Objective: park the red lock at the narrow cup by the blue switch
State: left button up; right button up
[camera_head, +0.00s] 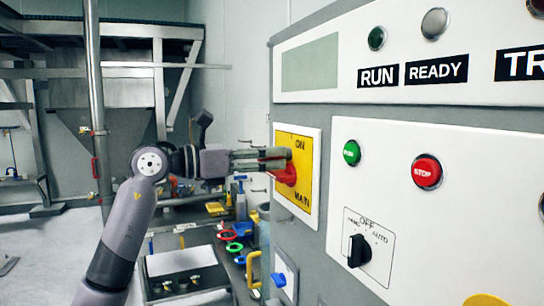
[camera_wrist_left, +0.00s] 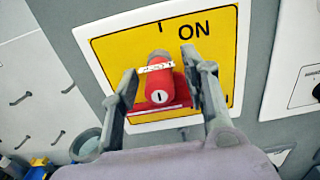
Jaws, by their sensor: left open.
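The red lock (camera_wrist_left: 158,88), with a keyhole and a pale label band, is at the red handle of the yellow ON panel (camera_head: 293,142). Lock and handle run together as one red shape (camera_head: 287,174) in the head view. My left gripper (camera_head: 275,158) is open at the panel; in the left wrist view its fingers (camera_wrist_left: 165,108) stand on either side of the lock, with gaps showing. The blue switch (camera_head: 280,279) is on a white plate low on the cabinet side. I cannot make out the narrow cup for certain. My right gripper is not in view.
Below the panel, a bench holds coloured rings (camera_head: 235,247), a white tray (camera_head: 180,262) and a yellow loop (camera_head: 253,270) close to the blue switch. A round grey container (camera_wrist_left: 87,146) shows in the left wrist view. The cabinet front (camera_head: 450,190) fills the right side.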

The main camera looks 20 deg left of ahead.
pick_arm(q)
jog(key=shift+c, duration=0.2)
grip_shut()
dwell(0.4)
dwell(0.4)
jog(key=shift+a+f, duration=0.1)
jog(key=shift+f, duration=0.05)
jog(key=b+v, duration=0.1)
jog(key=v, duration=0.1)
jog(key=shift+s+a, duration=0.25)
jog(key=shift+s, duration=0.05)
jog(key=shift+b+v, duration=0.8)
jog(key=shift+v, duration=0.7)
